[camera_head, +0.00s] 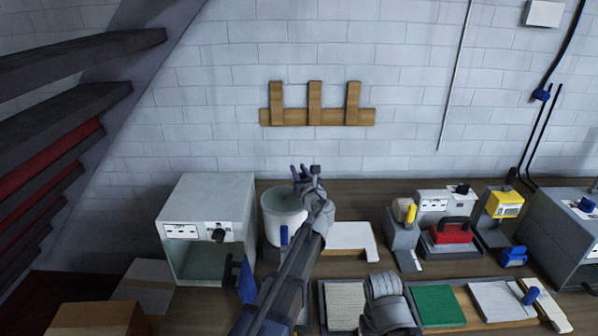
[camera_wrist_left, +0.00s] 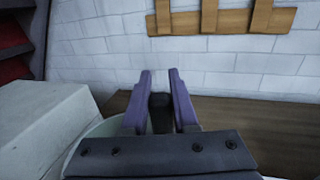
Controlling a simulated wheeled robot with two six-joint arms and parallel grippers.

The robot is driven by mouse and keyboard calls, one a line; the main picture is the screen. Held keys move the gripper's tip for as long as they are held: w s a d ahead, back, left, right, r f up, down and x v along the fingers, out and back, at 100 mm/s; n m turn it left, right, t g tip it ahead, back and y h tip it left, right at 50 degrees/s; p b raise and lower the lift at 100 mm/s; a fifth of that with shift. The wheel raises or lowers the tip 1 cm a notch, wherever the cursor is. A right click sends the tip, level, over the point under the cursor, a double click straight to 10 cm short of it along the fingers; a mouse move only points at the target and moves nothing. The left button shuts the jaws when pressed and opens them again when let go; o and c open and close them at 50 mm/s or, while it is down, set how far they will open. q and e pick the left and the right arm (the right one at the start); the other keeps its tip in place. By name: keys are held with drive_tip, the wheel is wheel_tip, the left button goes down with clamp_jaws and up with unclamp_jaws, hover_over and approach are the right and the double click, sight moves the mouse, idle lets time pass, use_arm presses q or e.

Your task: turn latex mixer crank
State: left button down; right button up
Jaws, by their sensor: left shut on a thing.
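The latex mixer is a white round tub (camera_head: 283,222) on the bench, left of centre in the head view; part of its pale rim also shows at the lower left of the left wrist view (camera_wrist_left: 104,128). My left gripper (camera_head: 306,173) is over the right side of the tub. In the left wrist view its purple fingers (camera_wrist_left: 160,100) are closed around a dark upright crank handle (camera_wrist_left: 160,112). My left forearm and wrist cover the tub's right side and the rest of the crank. My right gripper's fingers do not show.
A grey box machine (camera_head: 215,215) stands close left of the tub. A white sheet (camera_head: 348,238) lies to its right. Further right are a red-topped tool (camera_head: 452,231), a yellow-topped device (camera_head: 503,204) and a green pad (camera_head: 438,306). A brick wall stands behind the bench.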

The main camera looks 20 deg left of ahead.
sight(303, 178)
use_arm(q)
drive_tip(key=shift+s+d+m+t+h, duration=0.3)
drive_tip(key=shift+m+h, duration=0.2)
drive_tip(key=shift+h, duration=0.2)
drive_tip(key=shift+s+d+m+t+h, duration=0.15)
drive_tip(key=shift+m+t+h, duration=0.2)
drive_tip(key=shift+m+h, duration=0.25)
drive_tip(key=shift+s+d+m+t+h, duration=0.1)
drive_tip(key=shift+s+m+t+h, duration=0.25)
drive_tip(key=shift+h, duration=0.45)
drive_tip(key=m+h, duration=0.2)
drive_tip(key=h, duration=0.1)
drive_tip(key=s+d+m+h, duration=0.1)
drive_tip(key=h, duration=0.1)
drive_tip(key=shift+m+t, duration=0.25)
drive_tip(key=shift+t, duration=0.05)
drive_tip(key=shift+s+d+m+g+h, duration=0.15)
drive_tip(key=shift+s+m+g+h, duration=0.15)
drive_tip(key=shift+m+h, duration=0.65)
drive_tip(key=shift+s+d+m+g+h, duration=0.2)
drive_tip(key=shift+s+m+h, duration=0.3)
drive_tip(key=shift+h, duration=0.9)
drive_tip(key=shift+s+d+m+g+h, duration=0.25)
drive_tip(key=shift+m+h, duration=0.5)
drive_tip(key=shift+h, duration=0.4)
drive_tip(key=shift+s+a, duration=0.1)
drive_tip(key=c, duration=0.7)
unclamp_jaws()
